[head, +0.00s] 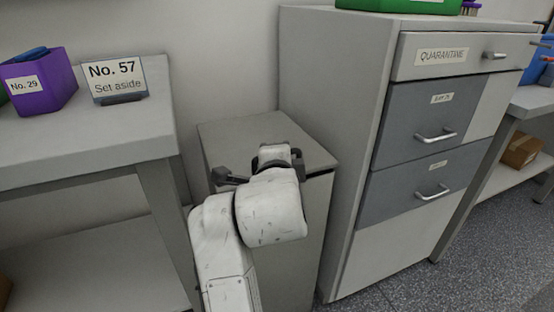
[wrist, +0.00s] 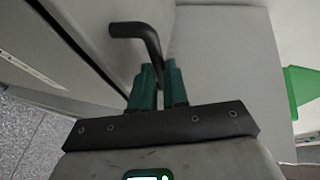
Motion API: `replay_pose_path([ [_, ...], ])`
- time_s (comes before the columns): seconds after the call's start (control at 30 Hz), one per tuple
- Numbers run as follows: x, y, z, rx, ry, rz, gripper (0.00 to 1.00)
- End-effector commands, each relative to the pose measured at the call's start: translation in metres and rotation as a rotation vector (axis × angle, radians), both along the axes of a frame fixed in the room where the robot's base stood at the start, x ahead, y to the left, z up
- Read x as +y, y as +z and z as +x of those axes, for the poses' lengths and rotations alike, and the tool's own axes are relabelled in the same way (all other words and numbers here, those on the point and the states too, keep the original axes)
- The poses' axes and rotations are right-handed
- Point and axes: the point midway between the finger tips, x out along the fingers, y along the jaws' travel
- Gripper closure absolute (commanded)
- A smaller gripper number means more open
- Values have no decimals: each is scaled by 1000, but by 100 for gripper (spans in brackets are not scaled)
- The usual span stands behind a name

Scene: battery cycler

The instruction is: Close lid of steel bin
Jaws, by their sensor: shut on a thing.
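The steel bin (head: 318,215) is a grey box standing between the bench and the drawer cabinet in the head view. Its flat grey lid (head: 235,132) lies over the top and looks near level. A dark gap shows under its front right edge; my arm covers the rest of the front. In the wrist view my gripper (wrist: 158,70) has green fingers closed on a black bent handle (wrist: 140,31). The handle's free end sticks out to the upper left. In the head view the fingers and their grip are hidden behind my white arm.
The grey bench (head: 60,140) at left holds a purple bin (head: 48,90) and a "No. 57 Set aside" sign (head: 115,80). The drawer cabinet (head: 345,130) stands close at right, its drawer handles sticking out. Speckled floor (head: 470,240) is free at the lower right.

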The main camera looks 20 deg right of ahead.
Motion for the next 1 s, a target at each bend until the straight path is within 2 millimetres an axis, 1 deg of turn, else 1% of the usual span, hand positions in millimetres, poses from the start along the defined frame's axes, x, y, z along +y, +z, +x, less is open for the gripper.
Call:
replay_pose_path([
  [0.03,0,-10,-1,1,-1,-1,100],
  [0.2,-1,-18,-2,3,-1,0,100],
  [0.4,-1,-24,-3,11,-2,1,100],
  [0.77,-2,-29,-3,20,-2,-2,100],
  [0.8,-2,-29,-2,20,-2,-2,84],
  [1.0,-1,-29,-2,19,-2,-1,65],
])
